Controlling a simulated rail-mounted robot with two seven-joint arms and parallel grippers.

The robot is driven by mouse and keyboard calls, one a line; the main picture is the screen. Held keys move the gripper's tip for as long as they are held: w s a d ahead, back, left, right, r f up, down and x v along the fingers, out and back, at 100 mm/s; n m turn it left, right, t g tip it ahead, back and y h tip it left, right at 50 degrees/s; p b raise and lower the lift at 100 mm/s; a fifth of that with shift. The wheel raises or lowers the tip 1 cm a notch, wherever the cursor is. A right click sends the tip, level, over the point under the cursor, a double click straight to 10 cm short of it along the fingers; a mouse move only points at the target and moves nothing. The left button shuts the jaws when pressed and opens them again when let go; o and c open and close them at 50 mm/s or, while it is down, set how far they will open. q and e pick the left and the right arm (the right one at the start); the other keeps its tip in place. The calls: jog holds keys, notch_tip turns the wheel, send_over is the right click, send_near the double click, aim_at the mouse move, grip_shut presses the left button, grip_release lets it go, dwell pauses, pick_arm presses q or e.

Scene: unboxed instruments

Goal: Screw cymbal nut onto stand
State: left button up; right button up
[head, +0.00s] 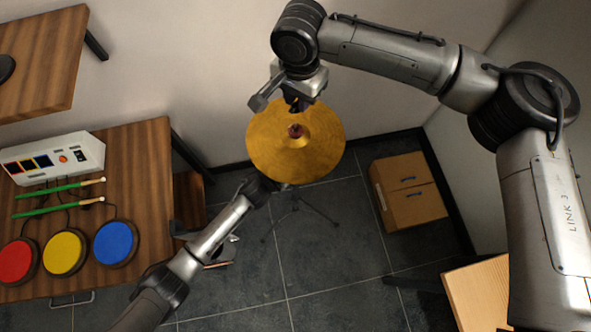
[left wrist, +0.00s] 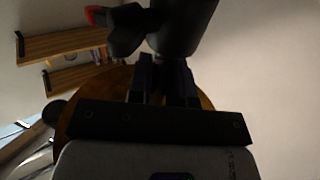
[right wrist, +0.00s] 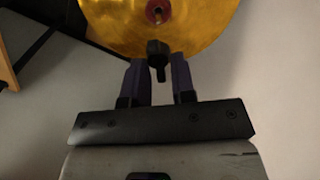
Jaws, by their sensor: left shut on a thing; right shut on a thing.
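The gold cymbal (head: 275,155) sits on the stand (head: 297,205), whose tripod legs reach the floor. A reddish felt (head: 295,131) is at the cymbal's centre; in the right wrist view (right wrist: 157,12) a thin rod tip shows in it. My right gripper (head: 298,104) is above the cymbal, shut on the dark cymbal nut (right wrist: 158,54). In the right wrist view the nut appears apart from the felt. My left gripper (head: 265,184) is below the cymbal's front edge, shut on the dark upper part of the stand (left wrist: 185,25). Its exact grip is dim and partly hidden.
A wooden table (head: 145,165) at left holds a white box (head: 55,158), green sticks (head: 60,187) and red, yellow and blue pads (head: 66,251). A cardboard box (head: 408,188) stands on the floor at right. A wooden surface (head: 480,290) is at lower right.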

dwell(0.4)
send_over(298, 127)
jog(key=shift+f, duration=2.45)
jog(key=shift+f, duration=0.1)
jog(key=shift+f, duration=0.75)
jog(key=shift+f, duration=0.6)
